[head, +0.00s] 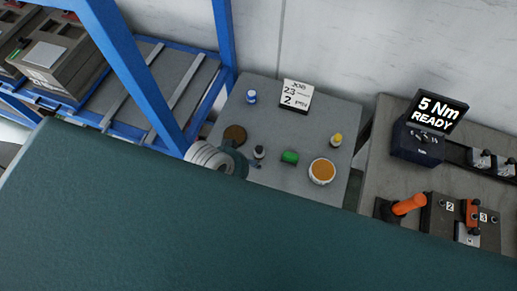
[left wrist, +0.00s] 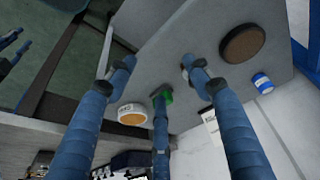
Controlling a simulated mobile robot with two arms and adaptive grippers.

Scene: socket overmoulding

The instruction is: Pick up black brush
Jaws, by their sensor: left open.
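No item is plainly a black brush. The round piece also shows in the left wrist view (left wrist: 242,43). My left gripper (left wrist: 158,80) is open, its fingers spread above the table around the green item (left wrist: 166,96), without visible contact. In the head view it is mostly hidden by my wrist. Dark blue fingers (left wrist: 12,48) at the left wrist view's edge look like my right gripper.
The grey table (head: 325,112) also holds a blue-white can (head: 251,97), a sign (head: 296,95), a yellow-topped bottle (head: 336,140) and an orange-topped tin (head: 321,172). A blue-framed rack (head: 107,45) stands left, a tool bench (head: 377,145) right. A broad teal surface (head: 200,235) fills the foreground.

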